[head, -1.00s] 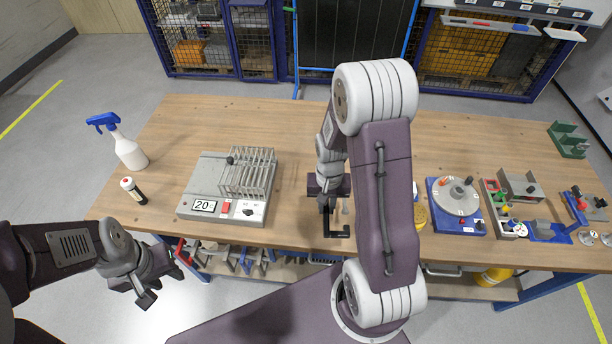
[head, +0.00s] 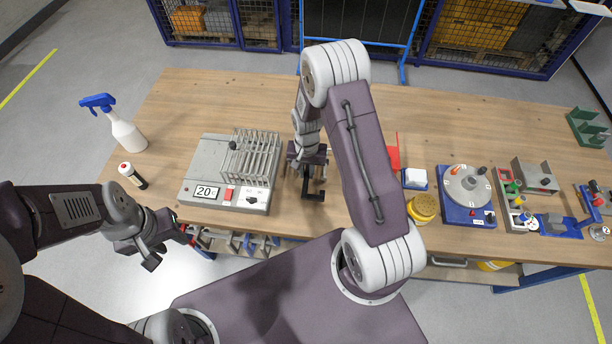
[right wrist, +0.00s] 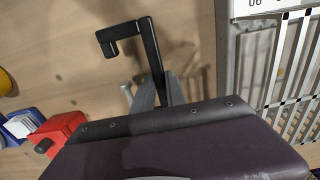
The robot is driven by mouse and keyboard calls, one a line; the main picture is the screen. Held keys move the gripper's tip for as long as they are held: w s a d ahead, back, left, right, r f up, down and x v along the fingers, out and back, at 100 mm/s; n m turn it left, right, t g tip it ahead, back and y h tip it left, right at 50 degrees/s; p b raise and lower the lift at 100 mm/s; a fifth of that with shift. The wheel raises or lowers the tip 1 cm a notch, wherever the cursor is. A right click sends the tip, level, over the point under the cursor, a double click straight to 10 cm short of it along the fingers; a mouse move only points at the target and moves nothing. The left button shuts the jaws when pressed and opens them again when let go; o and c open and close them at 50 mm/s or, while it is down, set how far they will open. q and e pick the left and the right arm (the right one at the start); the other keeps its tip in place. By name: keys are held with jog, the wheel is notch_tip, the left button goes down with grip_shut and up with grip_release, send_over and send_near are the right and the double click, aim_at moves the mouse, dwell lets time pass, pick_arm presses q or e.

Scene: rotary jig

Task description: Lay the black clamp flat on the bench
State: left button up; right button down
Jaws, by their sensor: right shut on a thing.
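The black clamp (head: 314,195) is a bent, hook-shaped bar over the bench, right of the grey heater box. My right gripper (head: 307,172) is shut on it. In the right wrist view the clamp (right wrist: 151,55) sticks out past the grey fingers (right wrist: 155,95), its hooked end up and to the left. A shadow lies on the wood beside it; whether it touches the bench (head: 285,95) I cannot tell. My left gripper (head: 165,248) is open and empty, off the bench's front left edge.
The grey heater box with a wire rack (head: 207,170) stands close to the left of the clamp. A yellow round container (head: 423,208), a white block (head: 415,177) and a rotary dial jig (head: 467,187) are to the right. Bare wood lies behind the clamp.

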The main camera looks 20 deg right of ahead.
jog(key=shift+s+a, duration=0.1)
jog(key=shift+a, duration=0.15)
jog(key=f, duration=0.3)
jog(key=f+p, duration=0.1)
jog(key=shift+w+d+f, duration=0.15)
jog(key=shift+w+f, duration=0.05)
jog(key=shift+w, duration=0.05)
jog(key=shift+s+r, duration=0.1)
jog(key=shift+s+f+b, duration=0.1)
jog(key=shift+f+b, duration=0.15)
jog(key=shift+b, duration=0.05)
jog(key=c, duration=1.4)
grip_release()
jog(key=shift+o, duration=0.2)
